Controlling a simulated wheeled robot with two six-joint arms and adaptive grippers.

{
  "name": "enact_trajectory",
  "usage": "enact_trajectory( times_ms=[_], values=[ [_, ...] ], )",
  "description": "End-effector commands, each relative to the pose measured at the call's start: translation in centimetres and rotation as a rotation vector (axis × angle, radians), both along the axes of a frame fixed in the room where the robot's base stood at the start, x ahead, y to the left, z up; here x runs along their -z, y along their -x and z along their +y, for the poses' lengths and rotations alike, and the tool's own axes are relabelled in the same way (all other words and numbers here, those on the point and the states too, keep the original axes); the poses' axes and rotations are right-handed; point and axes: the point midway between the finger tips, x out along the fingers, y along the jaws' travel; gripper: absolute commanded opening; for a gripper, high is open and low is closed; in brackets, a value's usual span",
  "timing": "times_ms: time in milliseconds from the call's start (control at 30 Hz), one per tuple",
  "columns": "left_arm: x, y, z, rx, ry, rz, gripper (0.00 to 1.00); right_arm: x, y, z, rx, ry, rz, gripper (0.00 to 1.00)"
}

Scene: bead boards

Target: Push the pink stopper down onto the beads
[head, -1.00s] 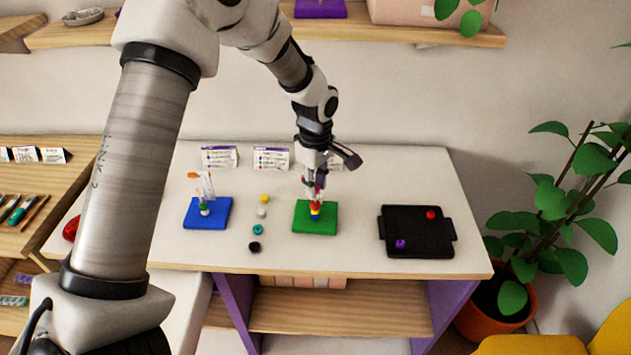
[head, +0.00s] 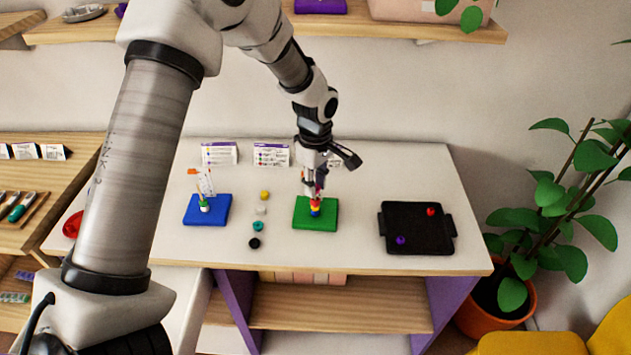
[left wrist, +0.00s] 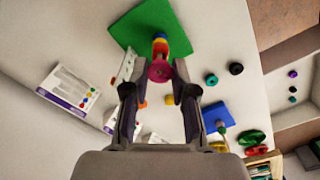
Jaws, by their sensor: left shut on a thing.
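The green board (head: 302,222) stands mid-table with a stack of beads (head: 315,207) on it; red, yellow and blue show. In the left wrist view the stack (left wrist: 161,42) rises from the green board (left wrist: 133,25). My left gripper (head: 317,190) is just above the stack, pointing down. In the left wrist view the pink stopper (left wrist: 160,72) is between its fingertips, in line with the stack. The stopper hides part of the beads, so I cannot tell whether it touches them. My right gripper is not in view.
A blue board (head: 220,214) with a few beads is to the left. Several loose beads (head: 258,226) lie between the boards. A black tray (head: 417,245) with a red and a purple bead is to the right. Cards (head: 271,154) stand behind.

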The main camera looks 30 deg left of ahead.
Motion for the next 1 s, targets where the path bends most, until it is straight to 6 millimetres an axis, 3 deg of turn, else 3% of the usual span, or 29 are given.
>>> enact_trajectory(
  times_ms=[1000],
  values=[
    [2.2,0.0,0.0,0.0,0.0,0.001,0.15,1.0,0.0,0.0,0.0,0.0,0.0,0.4]
  ],
)
